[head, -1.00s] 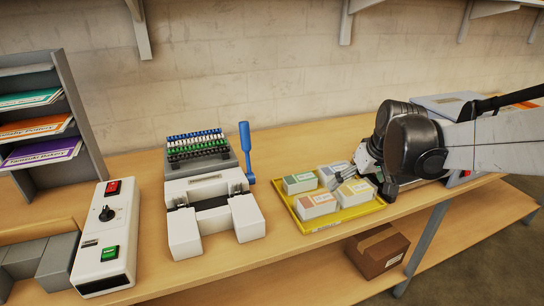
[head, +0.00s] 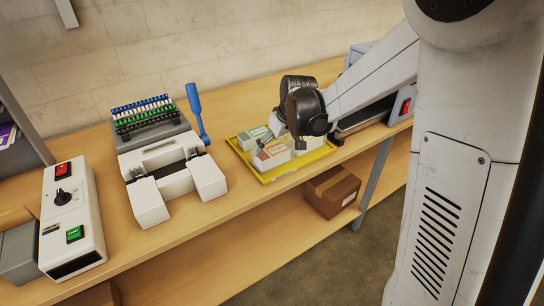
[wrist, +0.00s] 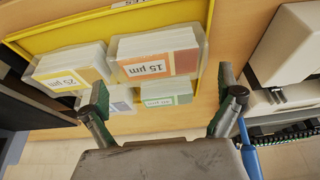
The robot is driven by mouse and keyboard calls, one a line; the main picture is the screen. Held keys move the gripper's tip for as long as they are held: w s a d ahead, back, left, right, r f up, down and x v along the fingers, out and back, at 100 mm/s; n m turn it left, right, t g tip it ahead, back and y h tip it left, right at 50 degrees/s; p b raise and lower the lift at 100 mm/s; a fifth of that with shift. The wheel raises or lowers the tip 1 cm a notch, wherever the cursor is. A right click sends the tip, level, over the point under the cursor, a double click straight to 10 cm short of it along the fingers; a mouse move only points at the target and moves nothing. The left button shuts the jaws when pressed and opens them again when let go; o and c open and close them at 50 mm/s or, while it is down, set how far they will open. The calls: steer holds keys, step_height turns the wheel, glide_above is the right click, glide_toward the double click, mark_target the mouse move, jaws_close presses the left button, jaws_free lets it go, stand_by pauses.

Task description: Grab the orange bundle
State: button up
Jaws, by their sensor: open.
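The orange bundle (wrist: 158,60) lies in the yellow tray (wrist: 75,22), marked 15 µm, with a white body and an orange label. It also shows in the head view (head: 271,156) at the tray's front left. My gripper (wrist: 166,95) is open and empty, its two fingers spread apart. In the wrist view the orange bundle lies beyond the fingertips, between their lines. In the head view my gripper (head: 284,130) is over the tray and hides part of its contents. I cannot tell the exact height gap.
A binding machine with a blue lever (head: 197,112) stands left of the tray. A cardboard box (head: 331,191) sits on the lower shelf.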

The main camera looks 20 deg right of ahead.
mark_target(272, 151)
steer(key=shift+x, duration=2.65)
steer(key=shift+w, duration=0.1)
steer(key=shift+c, duration=0.5)
steer(key=c, duration=0.9)
steer(key=shift+r, duration=0.15)
